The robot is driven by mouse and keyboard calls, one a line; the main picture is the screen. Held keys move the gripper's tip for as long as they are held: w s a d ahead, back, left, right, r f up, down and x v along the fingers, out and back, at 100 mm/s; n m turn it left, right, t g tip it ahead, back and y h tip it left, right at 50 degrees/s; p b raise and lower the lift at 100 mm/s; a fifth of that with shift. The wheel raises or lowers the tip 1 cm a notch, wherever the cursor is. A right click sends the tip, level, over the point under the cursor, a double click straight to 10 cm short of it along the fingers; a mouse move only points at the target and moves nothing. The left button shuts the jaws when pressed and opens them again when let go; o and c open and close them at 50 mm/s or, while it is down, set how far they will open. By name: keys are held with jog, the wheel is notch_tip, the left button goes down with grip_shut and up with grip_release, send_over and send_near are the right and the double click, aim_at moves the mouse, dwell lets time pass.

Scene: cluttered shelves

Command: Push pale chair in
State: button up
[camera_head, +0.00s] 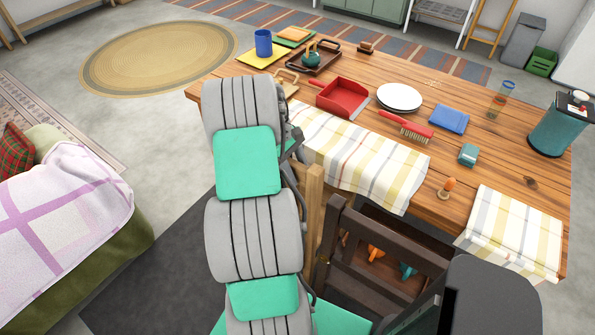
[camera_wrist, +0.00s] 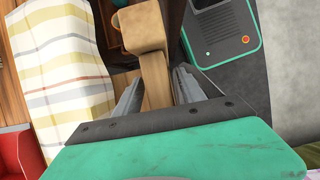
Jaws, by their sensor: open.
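The pale chair (camera_head: 311,200) is light wood and stands at the table's near edge. My arm hides most of it in the head view, leaving a strip of its back in sight. In the wrist view a thick pale wooden piece of the chair (camera_wrist: 153,45) runs between the fingers of my gripper (camera_wrist: 158,80). The gripper is open, with one finger on each side of that piece. I cannot tell whether either finger touches it. The wooden table (camera_head: 465,90) lies beyond the chair. The chair's seat and legs are hidden.
A dark brown chair (camera_head: 385,255) stands just right of the pale one. A striped cloth (camera_head: 350,155) hangs over the table edge, near the fingers. A red dustpan (camera_head: 343,97), brush (camera_head: 405,127) and plates (camera_head: 399,96) lie on the table. Floor is open to the left, before the sofa (camera_head: 60,225).

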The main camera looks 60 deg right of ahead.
grip_shut()
dwell(0.4)
dwell(0.9)
